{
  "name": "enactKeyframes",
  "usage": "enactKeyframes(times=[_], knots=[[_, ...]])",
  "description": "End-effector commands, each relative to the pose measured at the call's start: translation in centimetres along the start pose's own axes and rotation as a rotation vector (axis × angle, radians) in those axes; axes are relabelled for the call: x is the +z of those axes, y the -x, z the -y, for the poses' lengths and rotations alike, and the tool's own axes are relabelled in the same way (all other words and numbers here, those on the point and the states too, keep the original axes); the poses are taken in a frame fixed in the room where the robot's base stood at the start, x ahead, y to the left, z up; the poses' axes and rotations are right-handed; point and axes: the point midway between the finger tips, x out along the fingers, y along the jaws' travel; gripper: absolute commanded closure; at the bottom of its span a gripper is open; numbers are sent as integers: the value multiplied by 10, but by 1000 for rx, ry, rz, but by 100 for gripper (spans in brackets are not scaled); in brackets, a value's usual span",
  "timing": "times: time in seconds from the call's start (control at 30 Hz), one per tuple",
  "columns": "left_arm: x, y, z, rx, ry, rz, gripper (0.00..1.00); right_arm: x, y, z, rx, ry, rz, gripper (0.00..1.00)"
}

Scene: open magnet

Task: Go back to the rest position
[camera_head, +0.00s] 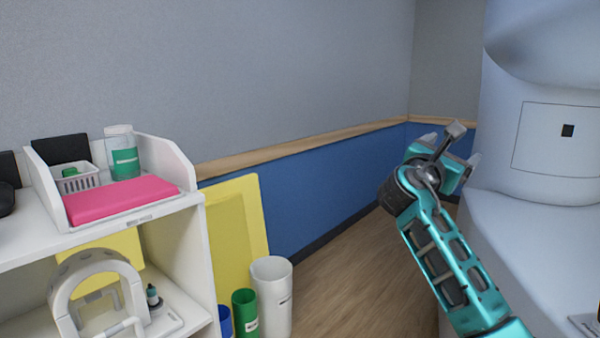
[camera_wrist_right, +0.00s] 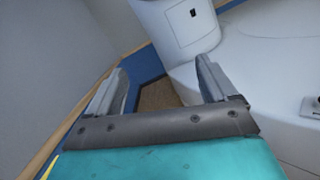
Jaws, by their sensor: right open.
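My right gripper (camera_head: 450,148) is raised at the right of the head view, on a teal arm that comes in from the lower right. In the right wrist view its two fingers (camera_wrist_right: 160,88) stand wide apart with nothing between them. Beyond them show the blue lower wall and a strip of floor. My left gripper is in neither view.
The large white magnet (camera_head: 540,110) fills the right side, close to my right gripper. A white shelf (camera_head: 185,245) with a pink pad (camera_head: 120,197) stands at left. Bins (camera_head: 272,290) and a yellow board (camera_head: 240,220) are beside it. Open wooden floor (camera_head: 360,275) lies between.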

Motion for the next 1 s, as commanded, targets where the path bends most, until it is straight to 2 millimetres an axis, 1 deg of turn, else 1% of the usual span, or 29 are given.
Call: enactKeyframes(times=[0.03,0.07,0.1,0.17,0.2,0.27,0.3,0.37,0.4,0.47,0.5,0.57,0.6,0.73,0.8,0.87,0.9,1.0], knots=[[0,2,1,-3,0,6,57,-35,7,5,35,-61,-71,15],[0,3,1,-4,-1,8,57,-53,11,8,55,-107,-112,15],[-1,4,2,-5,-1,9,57,-78,18,13,77,-170,-168,15],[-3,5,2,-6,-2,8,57,-113,31,21,101,-268,-254,15],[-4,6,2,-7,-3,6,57,-136,41,27,110,-335,-313,15],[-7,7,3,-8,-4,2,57,-167,58,38,114,-440,-402,15],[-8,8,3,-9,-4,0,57,-187,70,46,111,-511,-461,15],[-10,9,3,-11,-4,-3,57,-214,90,59,95,-620,-551,15],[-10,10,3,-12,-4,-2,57,-231,103,68,79,-693,-608,15],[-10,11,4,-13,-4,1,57,-254,125,83,45,-806,-693,15],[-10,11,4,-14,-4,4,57,-267,140,93,15,-882,-747,15],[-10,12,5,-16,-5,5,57,-284,163,109,-37,-997,-824,15],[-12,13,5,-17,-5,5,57,-295,179,120,-78,-1074,-873,15],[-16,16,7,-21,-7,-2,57,-319,231,157,-245,-1329,-1011,15],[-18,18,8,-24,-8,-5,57,-326,259,178,-352,-1467,-1070,15],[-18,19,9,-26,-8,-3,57,-329,282,195,-455,-1585,-1109,15],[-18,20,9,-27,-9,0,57,-329,297,207,-526,-1663,-1130,15],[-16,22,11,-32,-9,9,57,-326,329,233,-702,-1843,-1158,15]])
